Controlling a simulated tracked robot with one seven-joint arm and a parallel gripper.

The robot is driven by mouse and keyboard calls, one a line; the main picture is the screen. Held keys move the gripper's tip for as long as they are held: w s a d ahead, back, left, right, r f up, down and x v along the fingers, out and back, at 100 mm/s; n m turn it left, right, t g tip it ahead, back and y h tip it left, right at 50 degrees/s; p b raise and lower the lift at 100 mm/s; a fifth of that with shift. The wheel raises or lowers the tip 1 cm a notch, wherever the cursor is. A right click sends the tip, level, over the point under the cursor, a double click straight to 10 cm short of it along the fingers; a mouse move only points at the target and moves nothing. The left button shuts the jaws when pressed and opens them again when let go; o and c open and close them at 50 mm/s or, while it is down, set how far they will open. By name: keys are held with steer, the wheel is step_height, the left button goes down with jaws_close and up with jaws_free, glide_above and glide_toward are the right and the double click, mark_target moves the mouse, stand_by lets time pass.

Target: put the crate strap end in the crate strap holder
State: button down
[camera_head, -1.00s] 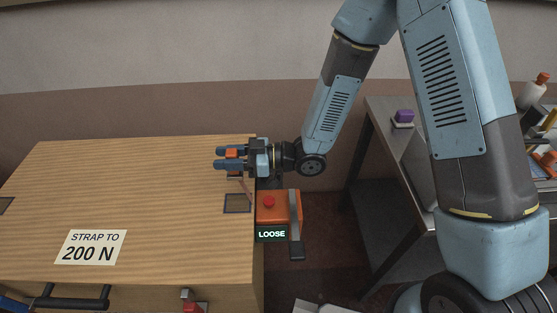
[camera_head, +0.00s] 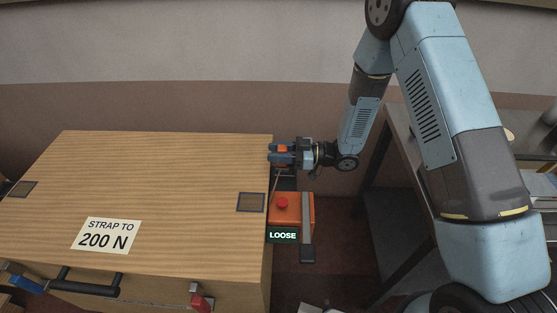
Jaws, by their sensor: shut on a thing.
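My gripper (camera_head: 277,155) is shut on the orange crate strap end (camera_head: 282,149). It holds the end at the back right edge of the wooden crate (camera_head: 150,190), its fingers pointing left. A thin strap (camera_head: 275,180) runs down from the gripper towards the orange tensioner (camera_head: 285,210), which has a red button, a grey lever and a sign reading LOOSE (camera_head: 283,236). A red and grey fitting (camera_head: 201,302) sits on the crate's front face at the bottom of the picture. I cannot tell for sure whether this is the strap holder.
The crate top is clear apart from dark square patches (camera_head: 250,202) and a label reading STRAP TO 200 N (camera_head: 106,235). A black handle (camera_head: 90,285) and a blue-handled thing (camera_head: 26,285) are at the front left. A grey table (camera_head: 400,140) stands to the right.

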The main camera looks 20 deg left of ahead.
steer(key=shift+w+d+f, duration=0.1)
steer(key=shift+w+f, duration=0.1)
steer(key=shift+f, duration=0.15)
steer(key=shift+w+f, duration=0.2)
steer(key=shift+f, duration=1.5)
steer(key=c, duration=0.7)
jaws_free()
steer(key=v, duration=1.2)
steer(key=shift+w, duration=0.1)
